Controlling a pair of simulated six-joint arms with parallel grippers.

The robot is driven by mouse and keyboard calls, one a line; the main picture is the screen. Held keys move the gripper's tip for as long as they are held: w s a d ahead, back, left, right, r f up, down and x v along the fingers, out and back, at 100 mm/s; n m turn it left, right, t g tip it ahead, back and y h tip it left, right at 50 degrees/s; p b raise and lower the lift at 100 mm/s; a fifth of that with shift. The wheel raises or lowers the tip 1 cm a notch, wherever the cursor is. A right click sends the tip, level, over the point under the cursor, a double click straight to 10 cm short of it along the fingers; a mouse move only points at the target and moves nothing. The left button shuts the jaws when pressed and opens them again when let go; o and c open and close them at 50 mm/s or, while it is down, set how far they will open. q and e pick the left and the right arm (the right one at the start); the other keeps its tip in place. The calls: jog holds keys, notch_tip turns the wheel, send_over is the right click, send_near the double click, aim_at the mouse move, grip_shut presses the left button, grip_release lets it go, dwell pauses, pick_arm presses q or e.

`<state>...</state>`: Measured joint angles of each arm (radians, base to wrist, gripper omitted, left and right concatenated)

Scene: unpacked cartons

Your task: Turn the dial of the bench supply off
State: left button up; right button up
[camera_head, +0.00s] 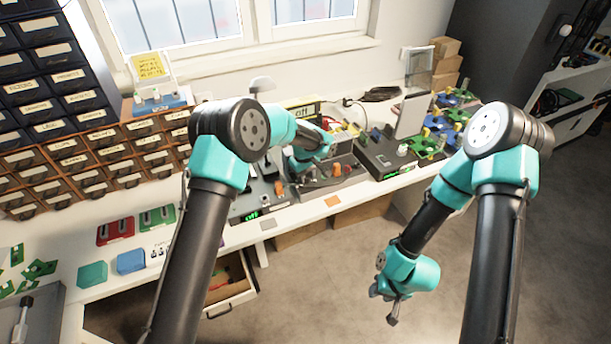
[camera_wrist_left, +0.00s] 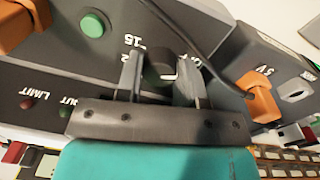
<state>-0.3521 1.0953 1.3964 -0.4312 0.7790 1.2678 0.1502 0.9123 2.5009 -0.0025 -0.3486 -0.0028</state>
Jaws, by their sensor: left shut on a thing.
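My left gripper (camera_wrist_left: 160,78) is over the bench supply, with one finger on each side of its dark round dial (camera_wrist_left: 163,64). The fingers are shut on the dial. The sloped dark panel of the bench supply (camera_wrist_left: 95,58) carries printed numbers, a green button and small lamps marked LIMIT and OUT. In the head view my left gripper (camera_head: 320,182) is above the bench in the middle, and the dial cannot be made out there. My right gripper (camera_head: 392,309) hangs over the floor at the lower right, apart from the bench; its jaw opening is unclear.
Orange clips (camera_wrist_left: 263,100) and a dark cable lie close to the dial. Brown drawer units (camera_head: 110,150) stand at the back left. A dark device with an upright panel (camera_head: 411,116) and green boards stand to the right. An open drawer (camera_head: 230,290) juts out below the bench.

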pick_arm(q)
jog(key=shift+n, duration=0.3)
jog(key=o, duration=0.9)
jog(key=shift+r, duration=0.1)
jog(key=r, duration=1.7)
jog(key=shift+s+a+r, duration=0.1)
jog(key=shift+s+a, duration=0.15)
jog(key=shift+a, duration=0.15)
